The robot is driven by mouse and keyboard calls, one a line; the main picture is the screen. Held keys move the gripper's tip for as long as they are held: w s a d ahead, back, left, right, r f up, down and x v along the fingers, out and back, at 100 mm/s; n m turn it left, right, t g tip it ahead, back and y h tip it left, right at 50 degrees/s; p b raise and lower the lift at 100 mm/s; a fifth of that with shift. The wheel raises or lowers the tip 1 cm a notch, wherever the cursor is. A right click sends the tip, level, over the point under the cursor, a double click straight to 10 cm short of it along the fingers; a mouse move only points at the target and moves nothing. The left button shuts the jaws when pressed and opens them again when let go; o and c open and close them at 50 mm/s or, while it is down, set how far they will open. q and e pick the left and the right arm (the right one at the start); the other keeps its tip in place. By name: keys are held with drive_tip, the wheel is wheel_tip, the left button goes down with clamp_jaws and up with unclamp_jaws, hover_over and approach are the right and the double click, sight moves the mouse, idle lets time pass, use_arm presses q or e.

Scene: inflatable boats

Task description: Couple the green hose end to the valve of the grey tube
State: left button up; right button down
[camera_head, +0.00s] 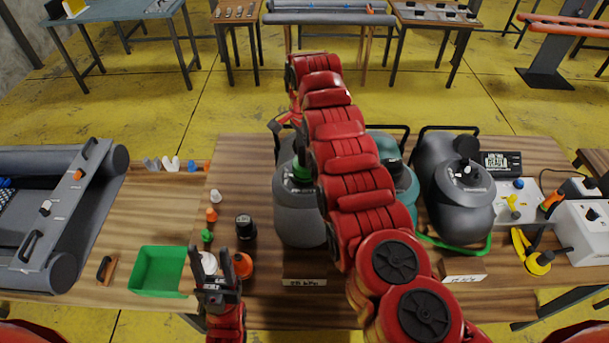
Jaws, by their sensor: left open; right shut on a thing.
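A grey rounded tube (300,218) stands on the wooden table, a teal one (405,182) partly behind my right arm and a darker grey one (455,195) to the right. My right gripper (301,158) reaches down at the top of the left grey tube, mostly hidden by my red arm. It is shut on a green piece, apparently the green hose end (302,172). The valve under it is hidden, so I cannot tell if they touch. A green hose (458,246) lies around the darker tube's base. My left gripper (222,262) is open and empty near the table's front.
A green tray (160,291) lies left of my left gripper. Small caps stand nearby, including a black one (245,226) and an orange one (242,266). A grey boat piece (50,272) fills the left. White boxes (585,232) and a yellow fitting (538,262) are at right.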

drive_tip(key=shift+f+b, duration=0.3)
drive_tip(key=shift+f, duration=0.25)
idle(0.4)
drive_tip(key=shift+f+m+b, duration=0.2)
drive_tip(key=shift+m+b, duration=0.6)
drive_tip(key=shift+b, duration=0.05)
drive_tip(key=shift+r+m, duration=0.1)
drive_tip(key=shift+m, duration=0.5)
drive_tip(key=shift+r+m, duration=0.15)
drive_tip(key=shift+m, duration=0.55)
drive_tip(key=m, duration=0.2)
drive_tip(key=shift+m, duration=1)
